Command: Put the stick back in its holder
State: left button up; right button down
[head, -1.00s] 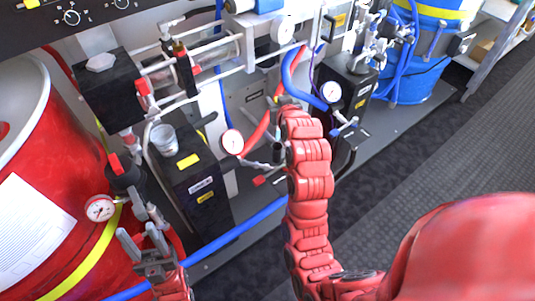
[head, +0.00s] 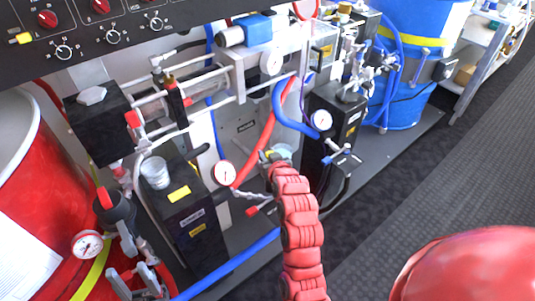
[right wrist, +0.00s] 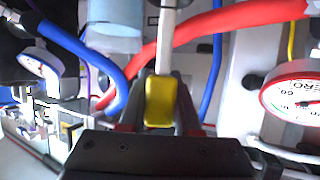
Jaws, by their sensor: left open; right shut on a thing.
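The stick shows in the right wrist view as a pale shaft (right wrist: 167,38) with a yellow grip (right wrist: 160,101). My right gripper (right wrist: 160,88) is shut on the yellow grip, and the shaft runs up out of the picture. In the head view my right gripper (head: 272,158) is in front of the machine, beside the red hose, and my wrist mostly hides the stick. My left gripper (head: 137,282) is open and empty at the lower left, in front of the red drum. I cannot make out the stick's holder for certain.
The red hose (head: 262,143) and blue hose (head: 282,112) pass close to my right gripper. A gauge (head: 224,173) is to its left, and a dark pump box (head: 335,110) to its right. A red drum (head: 55,150) stands left. The floor (head: 400,190) at right is clear.

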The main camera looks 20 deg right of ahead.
jog(key=shift+f, duration=0.2)
jog(key=c, duration=0.6)
grip_release()
